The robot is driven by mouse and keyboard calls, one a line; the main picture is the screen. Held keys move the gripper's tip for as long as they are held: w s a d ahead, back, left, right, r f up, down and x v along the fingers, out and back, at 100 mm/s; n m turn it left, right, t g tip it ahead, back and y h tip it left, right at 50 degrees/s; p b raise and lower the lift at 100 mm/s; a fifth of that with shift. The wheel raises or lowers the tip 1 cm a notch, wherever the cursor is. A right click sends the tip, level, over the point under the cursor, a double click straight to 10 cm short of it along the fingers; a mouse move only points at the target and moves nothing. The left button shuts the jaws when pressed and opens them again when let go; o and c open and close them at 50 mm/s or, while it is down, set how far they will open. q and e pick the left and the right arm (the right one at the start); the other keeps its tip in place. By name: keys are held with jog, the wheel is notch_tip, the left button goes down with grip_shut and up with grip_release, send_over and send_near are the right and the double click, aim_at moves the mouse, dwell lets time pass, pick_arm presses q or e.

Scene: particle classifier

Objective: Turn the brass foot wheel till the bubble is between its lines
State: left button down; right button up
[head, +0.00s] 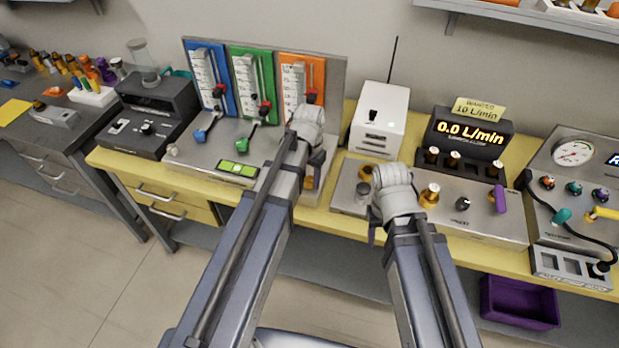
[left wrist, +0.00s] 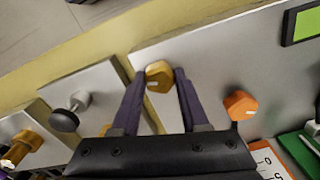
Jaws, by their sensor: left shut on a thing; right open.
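The brass foot wheel (left wrist: 158,76) shows in the left wrist view as a small faceted yellow knob on the grey plate. My left gripper (left wrist: 160,86) has its two dark fingers closed on either side of it. In the head view my left arm hides the wheel, and my left gripper (head: 317,158) is mostly hidden too. The green bubble level (head: 238,169) lies on the grey base left of my left arm. A bright spot shows in it, but its place between the lines is too small to tell. My right gripper (head: 374,228) is open, mostly hidden by its arm.
An orange knob (left wrist: 240,106) sits beside the wheel, near my left gripper. Blue (head: 208,75), green (head: 253,85) and orange (head: 302,80) gauge panels stand behind the base. A white box (head: 379,120) and the 0.0 L/min display (head: 470,133) stand to the right.

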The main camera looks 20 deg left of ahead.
aim_at(310, 181)
dwell(0.3)
pick_arm(q)
jog(key=shift+c, duration=2.1)
grip_release()
notch_tip(310, 181, up, 8)
jog(key=p, duration=0.8)
jog(key=shift+f, duration=0.1)
jog(key=shift+s+d, duration=0.15)
jog(key=shift+s, duration=0.05)
jog(key=s+d+y, duration=0.1)
jog(key=s+d, duration=0.9)
jog(key=s, duration=0.3)
jog(key=shift+s, duration=0.25)
